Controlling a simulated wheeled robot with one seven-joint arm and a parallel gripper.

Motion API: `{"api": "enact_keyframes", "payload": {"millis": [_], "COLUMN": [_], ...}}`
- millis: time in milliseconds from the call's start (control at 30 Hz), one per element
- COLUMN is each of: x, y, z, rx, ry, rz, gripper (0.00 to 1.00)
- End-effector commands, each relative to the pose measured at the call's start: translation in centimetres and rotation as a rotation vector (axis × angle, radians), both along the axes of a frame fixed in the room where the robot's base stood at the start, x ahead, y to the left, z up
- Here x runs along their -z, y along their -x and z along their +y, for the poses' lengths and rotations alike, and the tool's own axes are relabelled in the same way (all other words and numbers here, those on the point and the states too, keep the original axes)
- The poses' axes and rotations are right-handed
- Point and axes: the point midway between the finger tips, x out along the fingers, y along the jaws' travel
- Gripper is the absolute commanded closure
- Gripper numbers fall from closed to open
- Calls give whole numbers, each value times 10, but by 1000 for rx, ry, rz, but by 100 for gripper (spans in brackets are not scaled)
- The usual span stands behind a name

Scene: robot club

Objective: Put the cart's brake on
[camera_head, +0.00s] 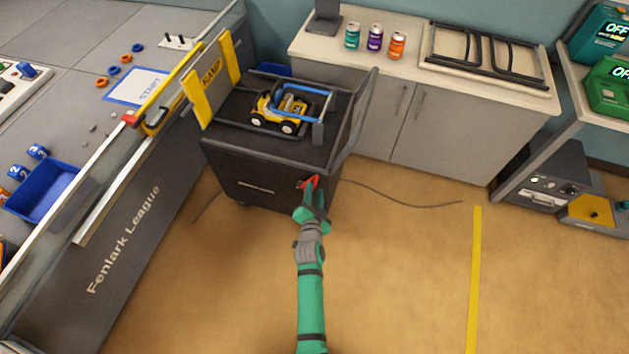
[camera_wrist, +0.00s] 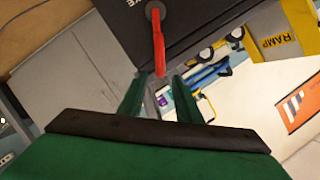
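The black cart (camera_head: 262,187) stands at the end of the grey table, with a yellow and blue toy vehicle (camera_head: 290,108) on top. Its red brake lever (camera_wrist: 158,45) hangs from a round grey pivot on the dark panel in the wrist view, beside partly visible white lettering. In the head view the lever (camera_head: 314,181) shows as a small red piece at the cart's front right. My gripper (camera_wrist: 161,79) is open, its two green fingers apart, with the lever's free end showing between the fingertips. I cannot tell whether either finger touches it. My gripper (camera_head: 312,194) partly covers the lever in the head view.
A yellow ramp plate (camera_head: 211,78) stands on the cart's left side by the table. A dark cable (camera_head: 410,202) lies on the floor to the right. A low cabinet (camera_head: 440,130) stands behind the cart. The floor in front is clear, with a yellow line (camera_head: 474,270).

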Motion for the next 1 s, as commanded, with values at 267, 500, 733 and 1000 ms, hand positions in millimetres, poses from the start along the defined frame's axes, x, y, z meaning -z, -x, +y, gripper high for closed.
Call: {"api": "enact_keyframes", "payload": {"millis": [267,500,733,1000], "x": [12,17,18,18], "y": [-42,-59,-61,-61], "z": [-3,-14,-5,-1], "rx": [0,14,2,-4], "ry": [1,1,0,0], "rz": [-1,-1,-1,-1], "gripper": [69,69,69,100]}}
